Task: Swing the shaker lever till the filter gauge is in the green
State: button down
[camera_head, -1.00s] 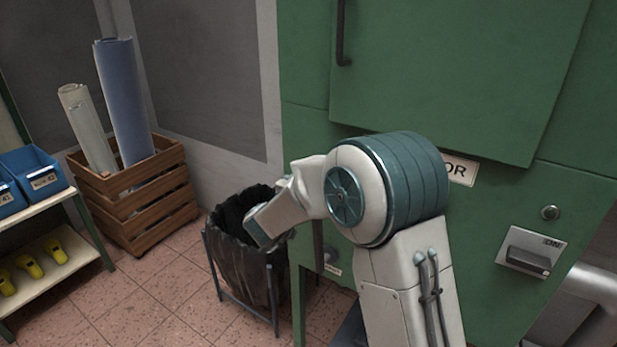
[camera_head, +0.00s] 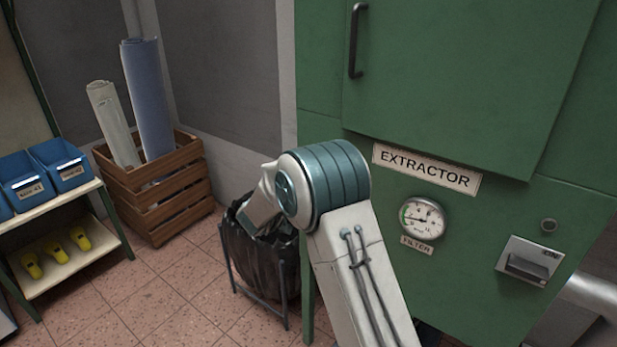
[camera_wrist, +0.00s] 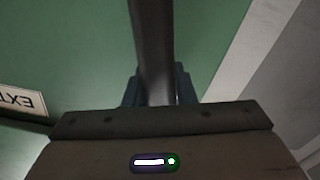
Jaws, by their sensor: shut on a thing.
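The filter gauge (camera_head: 422,219) is a round white dial on the green extractor cabinet (camera_head: 455,90), above a small FILTER label (camera_head: 416,245). A green band shows at the dial's left side. The needle seems to point left, near that band, but is too small to read surely. In the wrist view, the shaker lever, a dark straight bar (camera_wrist: 152,45), runs between the fingers of my gripper (camera_wrist: 158,90), which is shut on it. In the head view my arm hides the gripper and the lever.
A black-bagged bin (camera_head: 258,262) stands close by my arm. A wooden crate with rolls (camera_head: 158,205) and a shelf with blue bins (camera_head: 60,165) stand left. Tiled floor lies open between.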

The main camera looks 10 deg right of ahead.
jog(key=c, duration=1.2)
grip_release()
jog(key=shift+w+a, duration=0.1)
jog(key=shift+a, duration=0.1)
jog(key=b+v, duration=0.1)
jog(key=v, duration=1.3)
jog(key=shift+b, duration=0.35)
jog(key=shift+w, duration=0.1)
